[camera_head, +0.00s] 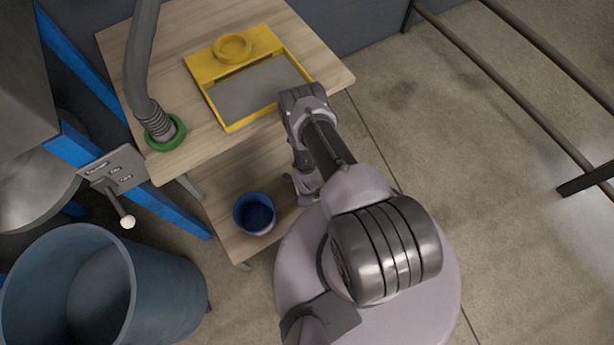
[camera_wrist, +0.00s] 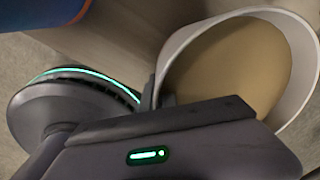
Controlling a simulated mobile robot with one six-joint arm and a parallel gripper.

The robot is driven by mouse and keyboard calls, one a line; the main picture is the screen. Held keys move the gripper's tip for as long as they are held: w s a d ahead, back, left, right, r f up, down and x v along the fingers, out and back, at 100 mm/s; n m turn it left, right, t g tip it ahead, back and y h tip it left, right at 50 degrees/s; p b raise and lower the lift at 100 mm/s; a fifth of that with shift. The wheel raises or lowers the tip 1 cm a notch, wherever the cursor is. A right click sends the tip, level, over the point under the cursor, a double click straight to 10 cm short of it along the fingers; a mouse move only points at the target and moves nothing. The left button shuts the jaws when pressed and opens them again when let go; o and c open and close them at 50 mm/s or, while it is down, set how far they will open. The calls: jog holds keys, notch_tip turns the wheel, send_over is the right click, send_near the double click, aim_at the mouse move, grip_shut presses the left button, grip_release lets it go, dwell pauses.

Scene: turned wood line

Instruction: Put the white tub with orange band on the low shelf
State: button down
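The white tub (camera_wrist: 178,55) fills the right of the wrist view, its open mouth showing a tan inside. Its band is not visible, and my arm seems to hide the tub in the head view. My gripper (camera_head: 303,188) is beside the right end of the low shelf (camera_head: 222,191), below the tabletop. In the wrist view a dark finger stands close against the tub's left wall. The other finger is hidden, so I cannot tell whether the grip is closed. The low shelf is bare wood around a blue tub (camera_head: 255,214).
The tabletop (camera_head: 310,45) above the shelf carries a yellow-framed tray (camera_head: 195,68) and a hose with a green collar (camera_head: 166,140). A large blue-grey bin (camera_head: 165,290) stands at lower left, beside blue posts. The blue tub also edges into the wrist view (camera_wrist: 40,12).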

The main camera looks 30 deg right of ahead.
jog(key=shift+r, duration=0.1)
jog(key=shift+w, duration=0.1)
jog(key=c, duration=1.7)
grip_release()
jog(key=r+p, duration=0.2)
jog(key=r, duration=0.2)
jog(key=r+p, duration=0.2)
jog(key=r, duration=0.2)
jog(key=r+p, duration=0.2)
jog(key=r, duration=0.2)
jog(key=shift+s+a, duration=0.25)
jog(key=shift+s, duration=0.05)
